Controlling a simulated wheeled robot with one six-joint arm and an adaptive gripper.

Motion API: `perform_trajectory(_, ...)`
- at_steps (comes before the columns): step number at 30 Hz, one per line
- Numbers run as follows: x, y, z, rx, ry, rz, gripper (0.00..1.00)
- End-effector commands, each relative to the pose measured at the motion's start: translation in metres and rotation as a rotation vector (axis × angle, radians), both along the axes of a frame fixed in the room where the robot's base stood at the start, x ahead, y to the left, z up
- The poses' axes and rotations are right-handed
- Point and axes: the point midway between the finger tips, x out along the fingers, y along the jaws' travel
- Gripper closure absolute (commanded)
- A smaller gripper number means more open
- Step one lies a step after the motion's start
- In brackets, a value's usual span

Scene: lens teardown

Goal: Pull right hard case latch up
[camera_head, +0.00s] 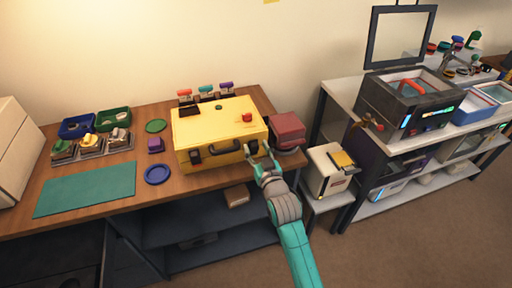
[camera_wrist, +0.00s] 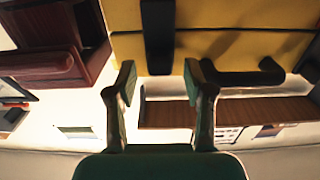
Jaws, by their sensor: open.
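The yellow hard case (camera_head: 215,115) stands closed on the wooden bench in the head view. Its dark right latch (camera_head: 253,147) is on the front face, near the right corner. My gripper (camera_head: 262,160) is right in front of this latch. In the wrist view the black latch (camera_wrist: 157,38) hangs over the yellow face (camera_wrist: 210,45), between the lines of my two open fingers (camera_wrist: 160,80). Nothing is between the fingertips, and I cannot tell whether they touch the case. The left latch (camera_head: 195,156) and the black handle (camera_head: 224,148) are also on the front.
A dark red box (camera_head: 287,129) stands close to the case's right side and shows at the left in the wrist view (camera_wrist: 50,65). A blue dish (camera_head: 158,174) and a teal mat (camera_head: 85,190) lie left. A white box (camera_head: 328,172) stands lower right.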

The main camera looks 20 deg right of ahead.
Motion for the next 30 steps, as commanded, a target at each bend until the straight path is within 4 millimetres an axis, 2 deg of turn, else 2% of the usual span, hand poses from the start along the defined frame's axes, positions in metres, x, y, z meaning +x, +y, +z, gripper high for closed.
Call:
perform_trajectory(4,0.009,0.000,0.000,0.000,-0.001,0.000,0.48)
perform_trajectory(13,0.010,0.000,0.000,0.000,0.000,0.000,0.48)
perform_trajectory(14,0.010,0.000,0.000,0.000,0.000,0.000,0.53)
perform_trajectory(19,0.010,0.000,0.000,0.000,0.000,0.000,0.95)
perform_trajectory(20,0.010,0.000,0.000,0.000,0.000,0.000,1.00)
perform_trajectory(26,0.010,0.000,0.002,0.000,-0.001,0.000,1.00)
perform_trajectory(30,0.010,0.000,0.018,0.000,-0.004,0.000,1.00)
